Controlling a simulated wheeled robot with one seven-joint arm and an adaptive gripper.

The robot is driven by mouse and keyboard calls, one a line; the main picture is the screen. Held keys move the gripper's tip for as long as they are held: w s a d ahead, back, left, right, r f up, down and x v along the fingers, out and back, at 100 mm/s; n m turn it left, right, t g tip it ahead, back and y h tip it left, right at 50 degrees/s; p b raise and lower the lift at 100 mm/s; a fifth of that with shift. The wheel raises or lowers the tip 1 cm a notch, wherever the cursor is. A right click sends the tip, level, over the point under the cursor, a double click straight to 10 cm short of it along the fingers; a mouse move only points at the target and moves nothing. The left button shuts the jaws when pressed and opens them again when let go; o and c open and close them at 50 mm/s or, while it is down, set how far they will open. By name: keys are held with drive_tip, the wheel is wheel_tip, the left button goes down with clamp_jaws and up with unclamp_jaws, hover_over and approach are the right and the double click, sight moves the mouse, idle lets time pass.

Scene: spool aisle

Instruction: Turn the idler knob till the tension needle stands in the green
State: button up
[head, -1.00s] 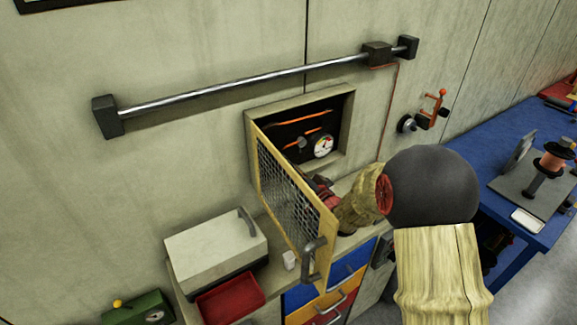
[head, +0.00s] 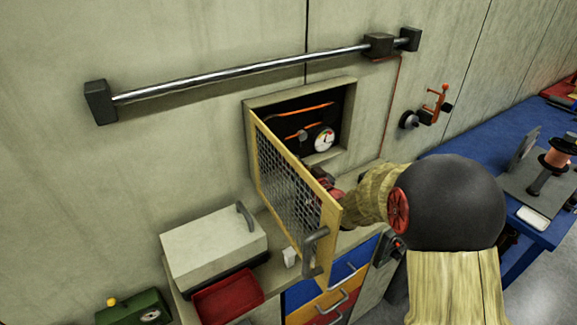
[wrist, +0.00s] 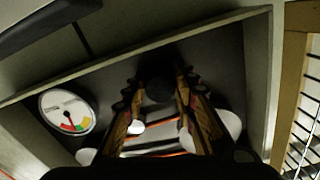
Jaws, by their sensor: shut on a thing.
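The idler knob (wrist: 159,90) is a dark round knob between my fingertips in the wrist view. My gripper (wrist: 157,100) is shut on it. In the head view my wrist and the mesh door hide most of the gripper. The white tension gauge (wrist: 67,111) stands left of the fingers in the wrist view and also shows in the head view (head: 323,140). Its needle points down in the wrist picture, at or near the red band, beside the green. The exact reading is hard to tell. An orange strand runs through the recess (head: 297,119).
The yellow-framed mesh door (head: 290,186) stands open beside my arm. A rail (head: 240,75) crosses the wall above. A white box (head: 212,246) and red tray (head: 228,296) stand below left. A blue bench (head: 480,165) is at right.

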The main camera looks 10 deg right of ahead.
drive_tip(key=n+b, duration=0.4)
drive_tip(key=shift+f, duration=0.2)
drive_tip(key=shift+r+n+b, duration=0.15)
drive_tip(key=shift+n+b, duration=1.1)
drive_tip(key=shift+n, duration=0.15)
drive_tip(key=o, duration=1.2)
drive_tip(key=shift+c, duration=0.2)
drive_tip(key=shift+s, duration=0.1)
drive_tip(key=v, duration=1.2)
